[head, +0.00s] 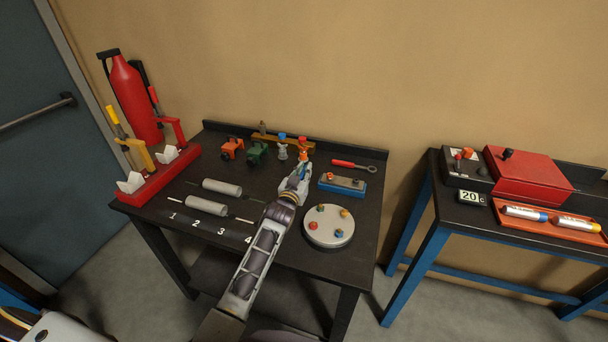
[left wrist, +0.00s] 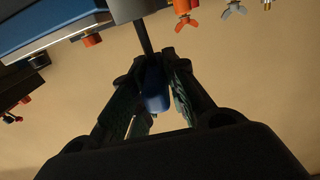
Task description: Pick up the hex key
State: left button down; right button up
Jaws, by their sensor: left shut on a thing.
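My left gripper (head: 302,173) is over the back middle of the dark table. In the left wrist view its fingers (left wrist: 155,92) are shut on the blue handle of a tool with a thin dark shaft, which looks like the hex key (left wrist: 155,90). The shaft runs up the picture toward a grey cylindrical part (left wrist: 125,8). I cannot tell whether it touches that part. In the head view the gripper hides most of the tool. My right gripper is in neither view.
A blue-based block (head: 343,187) and a round plate with coloured knobs (head: 328,229) stand right of the gripper. A red-handled wrench (head: 353,165) lies behind. Orange (head: 231,148) and green (head: 257,153) devices stand left, near grey cylinders (head: 221,187). A second table (head: 440,212) stands right.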

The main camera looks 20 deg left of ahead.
pick_arm(q)
jog(key=shift+r, duration=5.05)
jog(key=shift+r, duration=0.1)
